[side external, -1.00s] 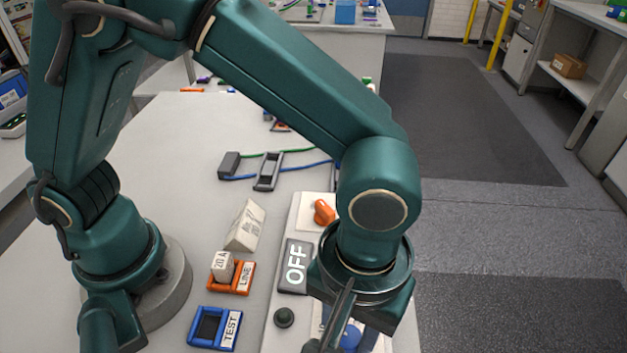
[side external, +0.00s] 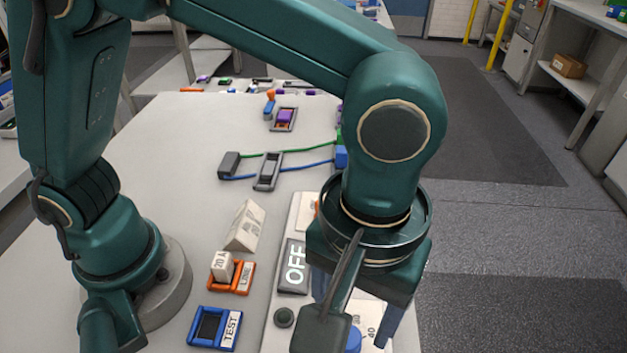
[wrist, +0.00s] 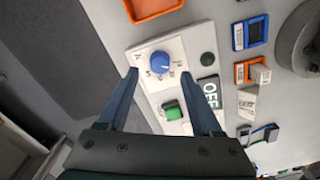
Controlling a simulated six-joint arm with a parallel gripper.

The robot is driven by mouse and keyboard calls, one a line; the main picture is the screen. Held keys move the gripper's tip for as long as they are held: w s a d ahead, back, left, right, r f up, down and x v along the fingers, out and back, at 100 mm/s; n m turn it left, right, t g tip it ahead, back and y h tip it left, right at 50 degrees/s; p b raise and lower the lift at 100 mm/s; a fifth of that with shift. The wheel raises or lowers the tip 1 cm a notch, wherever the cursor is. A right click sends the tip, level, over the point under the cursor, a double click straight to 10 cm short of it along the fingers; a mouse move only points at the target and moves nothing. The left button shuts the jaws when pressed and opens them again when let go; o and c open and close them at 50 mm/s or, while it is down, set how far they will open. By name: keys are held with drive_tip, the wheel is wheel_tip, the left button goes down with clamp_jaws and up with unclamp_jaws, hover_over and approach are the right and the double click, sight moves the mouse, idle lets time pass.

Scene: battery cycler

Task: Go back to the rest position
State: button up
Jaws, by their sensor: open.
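My gripper (wrist: 158,74) is open and empty, its two blue-grey fingers apart over the white control panel (wrist: 139,53). In the side external view my gripper (side external: 352,315) hangs above the same panel (side external: 273,325), pointing down. A blue knob (wrist: 160,61) on a numbered dial shows between the fingertips in the wrist view; I see space around it. In the side external view the knob (side external: 353,340) is partly hidden by my gripper. A green part (wrist: 172,110) sits on the panel beside the OFF plate (wrist: 209,92).
Left of the panel are a blue TEST holder (side external: 214,328), an orange LINE holder (side external: 231,277) with a 20 A block (side external: 222,265), and a white wedge (side external: 245,228). Green and blue cables join grey connectors (side external: 268,171) behind. An orange tray (wrist: 153,8) lies beyond the panel.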

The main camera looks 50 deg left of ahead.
drive_tip(key=shift+r, duration=0.15)
drive_tip(key=w+a+r+n+t+h, duration=0.1)
drive_tip(key=w+a+r+n+t, duration=0.3)
drive_tip(key=a+r, duration=0.7)
drive_tip(key=s+a+f+m, duration=0.2)
drive_tip(key=a+m, duration=0.2)
drive_tip(key=a, duration=0.1)
drive_tip(key=s+a+f+m+t+y, duration=0.1)
drive_tip(key=s+a+f+m, duration=0.2)
drive_tip(key=a+m, duration=0.1)
drive_tip(key=shift+a+f+t, duration=0.25)
drive_tip(key=shift+a+t, duration=0.05)
drive_tip(key=shift+a, duration=0.55)
